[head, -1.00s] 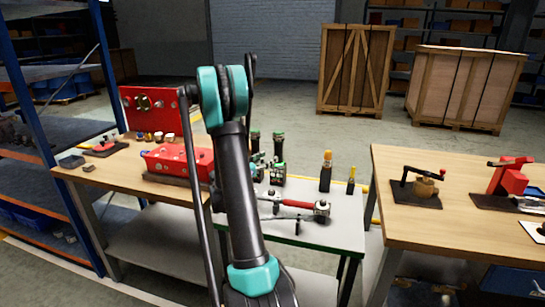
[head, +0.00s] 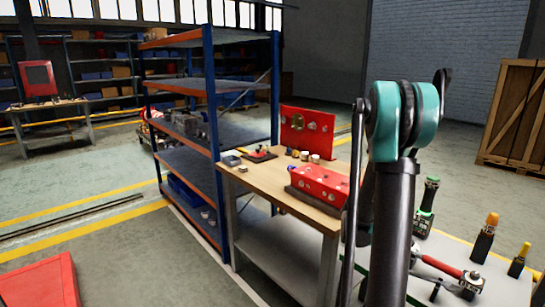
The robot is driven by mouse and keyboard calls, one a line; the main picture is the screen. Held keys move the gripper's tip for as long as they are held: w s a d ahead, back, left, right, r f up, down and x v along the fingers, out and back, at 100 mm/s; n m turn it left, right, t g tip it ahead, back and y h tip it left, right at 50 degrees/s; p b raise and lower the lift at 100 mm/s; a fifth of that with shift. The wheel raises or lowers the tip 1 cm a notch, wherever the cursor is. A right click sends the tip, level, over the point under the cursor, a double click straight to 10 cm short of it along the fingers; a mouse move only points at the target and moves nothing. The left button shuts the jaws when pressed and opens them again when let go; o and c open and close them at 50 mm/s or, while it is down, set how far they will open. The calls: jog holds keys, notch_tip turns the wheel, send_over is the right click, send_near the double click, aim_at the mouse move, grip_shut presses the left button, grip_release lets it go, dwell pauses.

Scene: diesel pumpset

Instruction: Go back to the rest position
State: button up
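My arm stands upright at the right of the head view, its teal and black joint in front of the benches. My gripper cannot be made out; only arm links show. Behind the arm is a wooden workbench (head: 258,190) with a red block (head: 320,184) and an upright red plate (head: 307,130). To the right, partly hidden by my arm, a grey table (head: 452,252) carries a red-handled tool (head: 440,266), a green-and-black tool (head: 427,208) and two tools with orange and yellow tops (head: 487,238).
A blue and orange shelf rack (head: 212,120) stands left of the workbench. A red object (head: 40,282) is at the lower left corner. A wooden crate (head: 517,112) is at the far right. Another table (head: 55,128) stands far left. Open floor with yellow lines lies at left.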

jog(key=s+a+f+n+y, duration=0.2)
jog(key=s+a, duration=0.2)
jog(key=a, duration=0.1)
jog(key=s+a+f+n+y, duration=0.1)
jog(key=s+a+n+y, duration=0.1)
jog(key=s+a+y, duration=0.1)
jog(key=s+a+f+n+y, duration=0.2)
jog(key=s+a+y, duration=0.1)
jog(key=a, duration=0.5)
jog(key=shift+s+f+n, duration=0.15)
jog(key=shift+s+f, duration=0.05)
jog(key=shift+s, duration=0.25)
jog(key=shift+s+f+n, duration=0.15)
jog(key=shift+s, duration=0.3)
jog(key=s+a+f+n+y, duration=0.2)
jog(key=s+a+n+y, duration=0.1)
jog(key=s+a, duration=0.2)
jog(key=s+a+f+n+y, duration=0.2)
jog(key=s+a, duration=0.3)
jog(key=a, duration=0.5)
jog(key=shift+s+n+y, duration=0.25)
jog(key=shift+n+y, duration=0.25)
jog(key=shift+y, duration=0.1)
